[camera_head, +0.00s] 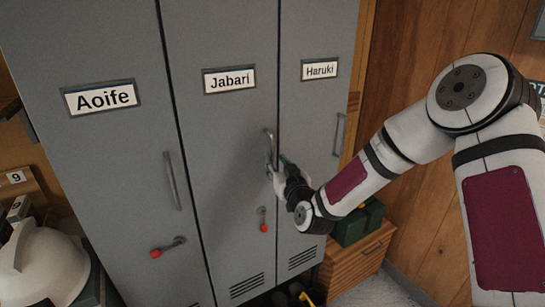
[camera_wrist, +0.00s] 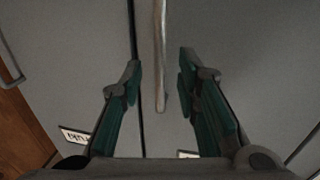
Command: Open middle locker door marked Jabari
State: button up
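The middle locker door (camera_head: 225,130) is grey, bears the Jabari label (camera_head: 229,79) and looks shut. Its vertical bar handle (camera_head: 269,143) is near the door's right edge. My gripper (camera_head: 277,168) is at the lower part of this handle. In the wrist view the handle (camera_wrist: 160,55) runs between the two green fingers of my gripper (camera_wrist: 161,68), which stand apart with gaps on both sides. A red-tipped lever (camera_head: 263,221) hangs pointing down below the handle on the middle door.
The Aoife door (camera_head: 105,150) at left has a red-tipped lever (camera_head: 167,247) turned sideways. The Haruki door (camera_head: 315,110) is at right. A wooden drawer unit (camera_head: 362,255) with a green box (camera_head: 358,222) stands right of the lockers. A white helmet (camera_head: 48,265) is at lower left.

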aim_at(273, 157)
jog(key=shift+x, duration=2)
jog(key=shift+c, duration=0.4)
grip_shut()
